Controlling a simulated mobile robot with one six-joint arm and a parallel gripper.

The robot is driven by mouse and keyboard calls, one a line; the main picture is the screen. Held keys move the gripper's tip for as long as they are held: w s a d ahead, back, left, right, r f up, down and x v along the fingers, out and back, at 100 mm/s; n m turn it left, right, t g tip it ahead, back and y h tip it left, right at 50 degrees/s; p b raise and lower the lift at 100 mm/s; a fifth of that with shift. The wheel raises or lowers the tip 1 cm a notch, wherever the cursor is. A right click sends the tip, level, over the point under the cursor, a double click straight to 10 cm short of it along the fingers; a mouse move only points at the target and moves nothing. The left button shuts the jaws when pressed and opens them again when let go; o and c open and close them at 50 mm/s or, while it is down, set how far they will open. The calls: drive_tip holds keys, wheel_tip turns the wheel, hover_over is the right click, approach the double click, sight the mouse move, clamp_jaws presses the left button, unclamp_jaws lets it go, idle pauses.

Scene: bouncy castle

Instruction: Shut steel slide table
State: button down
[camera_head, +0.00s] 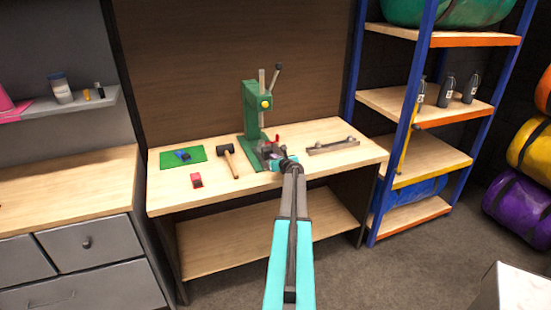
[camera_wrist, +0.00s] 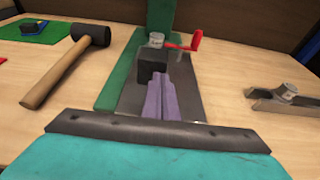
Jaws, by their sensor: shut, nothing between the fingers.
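A green arbor press (camera_head: 252,108) stands on the wooden workbench (camera_head: 330,168). At its foot lies a grey steel slide table (camera_wrist: 205,95), a flat plate over the green base (camera_wrist: 118,75). A dark block (camera_wrist: 150,62) with a round metal knob sits on the plate, and a red handle (camera_wrist: 192,43) is beside it. My gripper (camera_wrist: 158,82) is shut and empty, its fingers over the plate at the near side of the dark block. I cannot tell whether they touch it. In the head view my gripper (camera_head: 273,155) partly hides the plate.
A hammer (camera_head: 229,160), a green mat (camera_head: 184,158) with a blue item and a red item (camera_head: 196,180) lie left of the press. A blue-framed shelf (camera_head: 410,125) stands beyond the bench's right end.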

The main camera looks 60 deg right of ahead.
drive_tip(key=shift+w+r, duration=0.25)
drive_tip(key=shift+r, duration=0.1)
drive_tip(key=shift+s, duration=0.1)
drive_tip(key=shift+s+a+f, duration=0.1)
drive_tip(key=shift+a+f, duration=0.05)
drive_tip(key=s+a, duration=0.2)
drive_tip(key=s, duration=0.1)
drive_tip(key=s+a+b, duration=0.1)
drive_tip(key=shift+s, duration=0.3)
drive_tip(key=b+v, duration=0.1)
drive_tip(key=v, duration=0.7)
drive_tip(key=shift+a+b, duration=0.15)
drive_tip(key=shift+b, duration=0.15)
drive_tip(key=shift+s, duration=0.25)
